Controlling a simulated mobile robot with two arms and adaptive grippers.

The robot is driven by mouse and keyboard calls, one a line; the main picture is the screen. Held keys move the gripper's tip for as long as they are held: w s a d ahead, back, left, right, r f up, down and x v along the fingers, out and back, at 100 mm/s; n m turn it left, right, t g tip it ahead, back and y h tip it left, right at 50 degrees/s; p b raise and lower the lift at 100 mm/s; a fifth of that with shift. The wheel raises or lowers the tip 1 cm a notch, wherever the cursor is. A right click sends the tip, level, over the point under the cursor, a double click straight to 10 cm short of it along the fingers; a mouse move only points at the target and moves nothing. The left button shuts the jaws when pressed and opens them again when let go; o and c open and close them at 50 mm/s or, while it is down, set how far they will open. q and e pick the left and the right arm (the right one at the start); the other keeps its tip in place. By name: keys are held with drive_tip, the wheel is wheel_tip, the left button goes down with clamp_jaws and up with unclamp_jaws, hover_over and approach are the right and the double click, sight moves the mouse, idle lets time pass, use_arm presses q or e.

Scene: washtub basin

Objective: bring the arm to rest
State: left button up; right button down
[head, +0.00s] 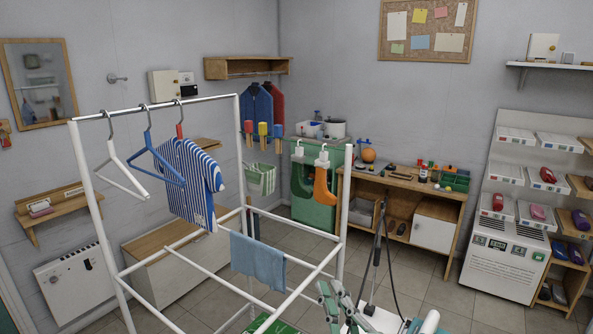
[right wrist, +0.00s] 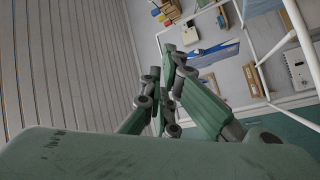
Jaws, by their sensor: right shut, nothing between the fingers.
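My right gripper (head: 331,292) shows at the bottom of the head view, right of the white drying rack's lower front. Its green fingers point up and away, with nothing held. In the right wrist view the right gripper (right wrist: 172,52) shows its fingers drawn together at the tips, empty. Nothing is seen touching the fingers. My left gripper is in neither view.
The white rack (head: 186,103) stands at left, with a striped shirt (head: 190,180), hangers and a blue cloth (head: 258,262). Tiled floor (head: 420,285) shows between.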

drive_tip(key=s+d+f+m+g+h, duration=0.3)
drive_tip(key=d+f+m, duration=0.15)
drive_tip(key=f, duration=0.35)
drive_tip(key=s+d+f+m+g+h, duration=0.35)
drive_tip(key=d+f, duration=0.25)
drive_tip(key=f, duration=0.2)
drive_tip(key=s+d+f+m+g, duration=0.1)
drive_tip(key=s+f+m+g, duration=0.1)
drive_tip(key=s+f+g, duration=0.6)
drive_tip(key=s+d+f+m+g, duration=0.2)
drive_tip(key=s+f, duration=0.4)
drive_tip(key=s, duration=0.7)
wheel_tip(320, 180, down, 26)
drive_tip(key=g+b, duration=0.1)
drive_tip(key=b, duration=0.1)
drive_tip(key=s+d+f+g, duration=0.1)
drive_tip(key=s+d+f, duration=0.1)
drive_tip(key=s+f, duration=1.6)
drive_tip(key=shift+s+d+f+b, duration=0.15)
drive_tip(key=shift+d+f+b, duration=0.1)
drive_tip(key=shift+f+b, duration=0.15)
